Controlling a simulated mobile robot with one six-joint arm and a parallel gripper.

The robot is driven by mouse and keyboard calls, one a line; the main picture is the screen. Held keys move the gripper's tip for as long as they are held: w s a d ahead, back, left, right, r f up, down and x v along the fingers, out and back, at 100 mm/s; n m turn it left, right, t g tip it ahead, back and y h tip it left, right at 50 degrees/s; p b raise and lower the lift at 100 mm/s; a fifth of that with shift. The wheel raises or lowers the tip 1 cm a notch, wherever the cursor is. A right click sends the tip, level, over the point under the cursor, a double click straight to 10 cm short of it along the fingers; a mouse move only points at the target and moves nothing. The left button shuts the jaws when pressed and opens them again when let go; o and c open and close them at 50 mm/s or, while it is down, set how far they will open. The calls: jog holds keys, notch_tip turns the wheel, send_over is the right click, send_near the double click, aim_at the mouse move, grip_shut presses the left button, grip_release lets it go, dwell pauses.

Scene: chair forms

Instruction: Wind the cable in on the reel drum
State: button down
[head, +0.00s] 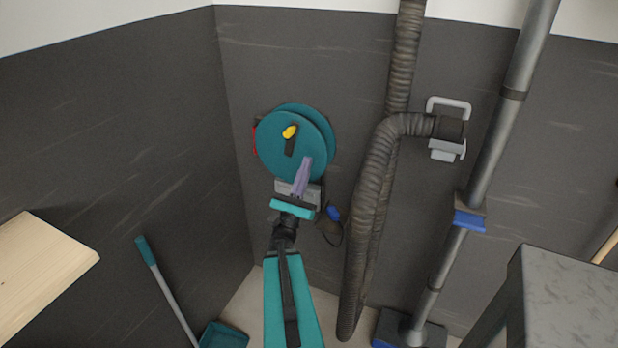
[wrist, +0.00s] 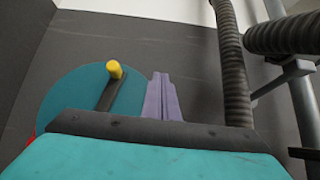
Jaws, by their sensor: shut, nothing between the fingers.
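The teal reel drum (head: 275,155) is mounted at the dark back wall near the corner. Its dark crank with a yellow knob (head: 290,131) sits near the middle of its face, knob at the upper end. In the wrist view the yellow knob (wrist: 115,69) is left of my fingers. My gripper (head: 304,168) has purple fingers, shut and empty, in front of the drum's lower right, below the knob. It also shows in the wrist view (wrist: 161,78). A thin dark cable loop (head: 340,236) with a blue piece (head: 334,213) hangs below the drum, partly hidden by my arm.
A thick ribbed hose (head: 370,200) hangs close right of the drum. A grey pipe with a blue-trimmed floor head (head: 470,190) stands further right. A grey-topped bench (head: 570,295) is at lower right, a wooden board (head: 40,265) at left. A teal dustpan (head: 222,336) lies below.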

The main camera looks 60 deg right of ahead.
jog(key=shift+s+a+f+p, duration=0.25)
jog(key=shift+s+a+f, duration=0.15)
jog(key=shift+s+a, duration=0.25)
jog(key=shift+s+a+f+p, duration=0.25)
jog(key=shift+s+a+f, duration=0.1)
jog(key=shift+s+a, duration=0.2)
jog(key=shift+g, duration=0.3)
